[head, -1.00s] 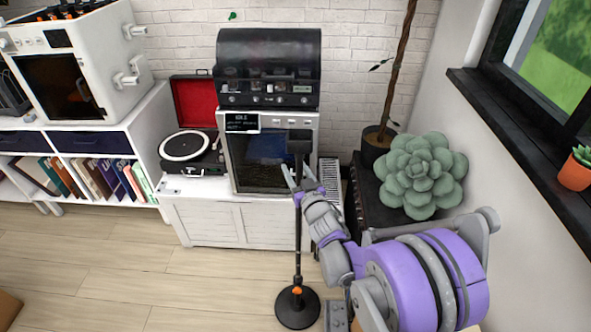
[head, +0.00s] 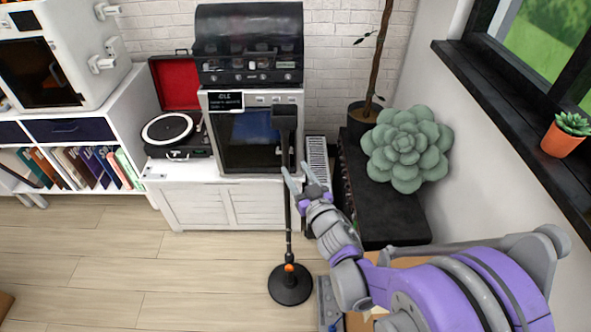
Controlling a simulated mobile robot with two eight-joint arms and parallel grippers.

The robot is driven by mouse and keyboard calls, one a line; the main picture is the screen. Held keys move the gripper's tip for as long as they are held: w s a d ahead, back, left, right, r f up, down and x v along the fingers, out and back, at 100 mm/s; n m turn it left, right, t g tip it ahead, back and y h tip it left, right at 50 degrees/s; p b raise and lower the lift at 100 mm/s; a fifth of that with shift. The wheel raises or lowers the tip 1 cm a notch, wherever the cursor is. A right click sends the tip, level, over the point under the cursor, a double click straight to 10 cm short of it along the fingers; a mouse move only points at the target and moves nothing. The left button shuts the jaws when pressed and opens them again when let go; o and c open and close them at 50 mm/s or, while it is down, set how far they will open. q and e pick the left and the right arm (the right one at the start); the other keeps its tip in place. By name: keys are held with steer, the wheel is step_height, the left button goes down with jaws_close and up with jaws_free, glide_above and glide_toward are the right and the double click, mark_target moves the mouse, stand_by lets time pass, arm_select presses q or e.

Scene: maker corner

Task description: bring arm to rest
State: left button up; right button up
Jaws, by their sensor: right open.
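My right arm, purple and grey, comes in from the lower right. Its gripper (head: 297,177) points up and away, with its two light grey fingers spread open and nothing between them. In the picture the fingers overlap the black pole of a stand (head: 288,222); I cannot tell whether they touch it. Behind them is a white cabinet-like machine (head: 246,137) with a dark glass front and a small screen reading "IDLE". My left gripper is not in view.
A white sideboard (head: 199,203) holds the machine and an open red record player (head: 174,97). A large succulent (head: 407,149) stands on a black cabinet (head: 395,215) at the right. A potted plant (head: 564,139) sits on the windowsill. The wooden floor at left is mostly clear.

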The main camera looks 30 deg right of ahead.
stand_by(0.3)
steer(key=s+a+f+n+g+y+p, duration=0.1)
steer(key=s+a+g+p, duration=0.2)
steer(key=s+a+g, duration=0.3)
steer(key=s+a+f+g+y+p, duration=0.1)
steer(key=s+a+g+p, duration=0.2)
steer(key=s, duration=1.1)
steer(key=a+g, duration=0.3)
steer(key=a, duration=0.1)
steer(key=shift+a+n+y+p, duration=0.15)
steer(key=shift+n+y+p, duration=0.2)
steer(key=shift+n+y, duration=0.05)
steer(key=shift+s, duration=0.1)
stand_by(0.5)
